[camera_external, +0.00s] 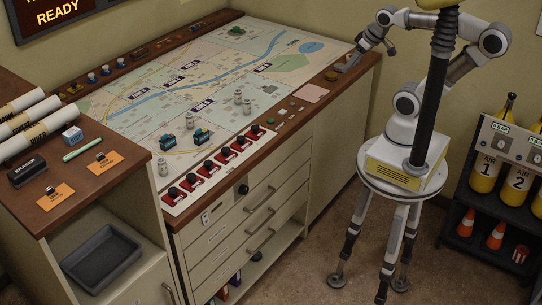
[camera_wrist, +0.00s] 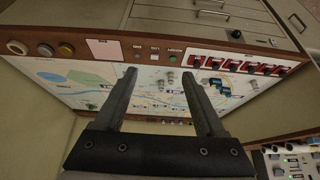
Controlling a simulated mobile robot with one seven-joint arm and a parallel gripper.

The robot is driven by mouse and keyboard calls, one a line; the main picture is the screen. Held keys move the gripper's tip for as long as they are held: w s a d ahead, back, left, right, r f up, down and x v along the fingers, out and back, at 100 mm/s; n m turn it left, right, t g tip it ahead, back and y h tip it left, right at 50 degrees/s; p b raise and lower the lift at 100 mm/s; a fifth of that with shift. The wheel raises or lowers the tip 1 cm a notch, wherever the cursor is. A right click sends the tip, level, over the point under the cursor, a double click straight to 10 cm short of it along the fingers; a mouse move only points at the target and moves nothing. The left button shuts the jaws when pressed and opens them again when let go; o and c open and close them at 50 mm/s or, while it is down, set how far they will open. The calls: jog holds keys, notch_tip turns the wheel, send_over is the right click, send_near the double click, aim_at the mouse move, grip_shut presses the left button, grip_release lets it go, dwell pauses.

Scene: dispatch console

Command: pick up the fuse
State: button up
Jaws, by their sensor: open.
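My gripper (camera_external: 367,58) is at the far right corner of the map console in the external view. In the wrist view its two dark fingers (camera_wrist: 160,75) are spread wide, with nothing held between them. I cannot pick out the fuse with certainty in either view. Small grey cylindrical pieces (camera_external: 246,106) stand on the map, well away from my gripper; similar pieces (camera_wrist: 171,82) show small in the wrist view beyond the fingers. I cannot tell whether any of them is the fuse.
The map console (camera_external: 215,68) has a row of red switches (camera_external: 228,156) along its front edge. Teal pieces (camera_external: 202,137) stand on the map. The left counter holds rolled papers (camera_external: 30,127), a black stamp (camera_external: 28,172) and orange cards (camera_external: 55,198). Yellow air cylinders (camera_external: 486,170) stand at right.

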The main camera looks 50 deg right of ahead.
jog(key=shift+w, duration=0.1)
jog(key=w+f+n+t+b, duration=0.1)
jog(key=w+n+t+b, duration=0.1)
jog(key=w+n, duration=0.9)
jog(key=n+t+y+b, duration=0.35)
jog(key=n+y, duration=0.25)
jog(key=n, duration=2.5)
send_near(189, 114)
jog(key=shift+t+y, duration=0.3)
jog(key=shift+t, duration=0.05)
jog(key=w+a+f, duration=0.1)
jog(key=w+a+f+p, duration=0.1)
jog(key=f, duration=0.1)
jog(key=shift+w+f, duration=0.25)
jog(key=shift+w, duration=0.15)
jog(key=shift+r+p+x, duration=0.2)
jog(key=shift+p+x, duration=0.3)
jog(key=shift+x, duration=2.3)
jog(key=shift+w, duration=0.1)
